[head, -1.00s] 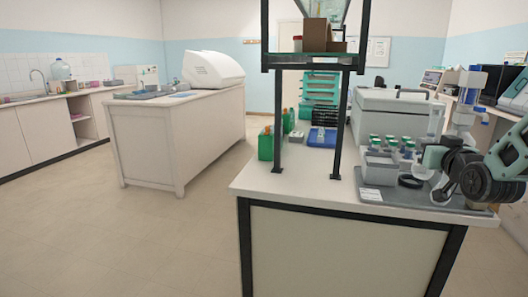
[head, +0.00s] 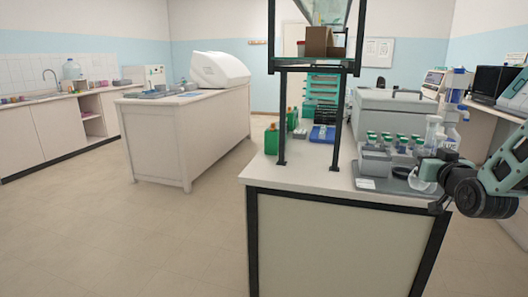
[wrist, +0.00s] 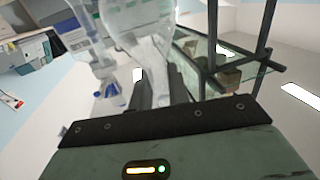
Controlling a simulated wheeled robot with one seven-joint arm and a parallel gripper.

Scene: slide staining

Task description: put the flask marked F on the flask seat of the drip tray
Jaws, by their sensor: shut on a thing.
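My gripper (head: 424,163) is at the right of the head view, by the right end of the bench. It is shut on a clear glass flask (head: 421,182), whose body shows below and in front of the fingers. In the wrist view the flask (wrist: 138,22) has its narrow neck between the fingers (wrist: 160,90) and its wide body away from them. No letter F is readable on it. The grey drip tray (head: 366,184) lies on the bench to the left of my gripper. A dark ring (head: 401,172), perhaps the flask seat, lies on it and looks empty.
A grey open box (head: 375,162) stands on the tray, with several green-capped bottles (head: 388,138) behind it. A labelled bottle (head: 450,130) stands behind my gripper. A black-framed shelf (head: 341,115) rises at the left. The floor (head: 120,230) in front is clear.

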